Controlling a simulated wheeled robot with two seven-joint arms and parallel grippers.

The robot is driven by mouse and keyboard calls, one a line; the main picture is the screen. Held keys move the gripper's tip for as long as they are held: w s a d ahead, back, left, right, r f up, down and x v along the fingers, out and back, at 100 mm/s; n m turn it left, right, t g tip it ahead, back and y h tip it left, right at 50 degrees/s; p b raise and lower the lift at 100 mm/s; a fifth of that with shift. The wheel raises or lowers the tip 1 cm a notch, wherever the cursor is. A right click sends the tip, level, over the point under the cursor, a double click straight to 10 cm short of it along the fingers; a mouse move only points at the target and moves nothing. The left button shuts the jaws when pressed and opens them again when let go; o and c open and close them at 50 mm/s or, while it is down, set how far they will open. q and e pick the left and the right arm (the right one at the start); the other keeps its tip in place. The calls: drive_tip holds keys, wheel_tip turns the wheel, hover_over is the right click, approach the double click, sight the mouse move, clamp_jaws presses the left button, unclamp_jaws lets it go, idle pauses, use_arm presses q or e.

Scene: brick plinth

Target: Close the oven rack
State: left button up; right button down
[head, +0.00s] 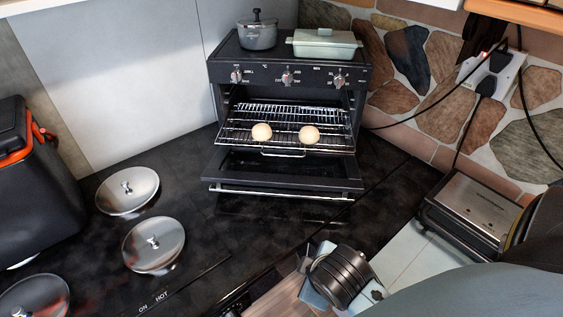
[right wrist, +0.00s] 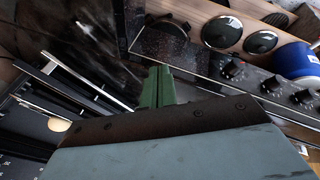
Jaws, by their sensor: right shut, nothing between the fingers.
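The black oven (head: 288,75) stands at the back with its door (head: 285,185) folded down. Its wire rack (head: 236,133) is pulled partly out above the door. Two pale round egg-like items, a left one (head: 261,132) and a right one (head: 309,134), sit on the rack. In the right wrist view, my right gripper (right wrist: 157,85) is shut and empty, with its green fingers together. Metal bars of the oven (right wrist: 65,75) and one pale item (right wrist: 58,124) show left of it there, apart from the fingers. My left gripper is not in view.
A pot (head: 257,36) and a lidded dish (head: 324,45) stand on the oven. Metal lids (head: 128,190) lie on the black hob at left. A metal grill appliance (head: 474,210) is at right. Dark counter in front of the door is clear.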

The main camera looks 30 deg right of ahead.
drive_tip(key=w+d+r+n+t+h, duration=0.1)
drive_tip(key=w+r+n+t+h, duration=0.35)
drive_tip(key=w+n, duration=0.5)
drive_tip(key=w+d+r+n+t+h, duration=0.1)
drive_tip(key=w+r+n+t+h, duration=0.35)
drive_tip(key=n, duration=0.85)
drive_tip(key=shift+m+g+y, duration=0.25)
drive_tip(key=shift+g+y, duration=0.35)
drive_tip(key=shift+g, duration=0.2)
drive_tip(key=x, duration=0.5)
drive_tip(key=a+x, duration=0.1)
drive_tip(key=x, duration=0.4)
drive_tip(key=w+x, duration=0.1)
drive_tip(key=x, duration=0.4)
drive_tip(key=shift+w+r, duration=0.15)
drive_tip(key=shift+w, duration=0.05)
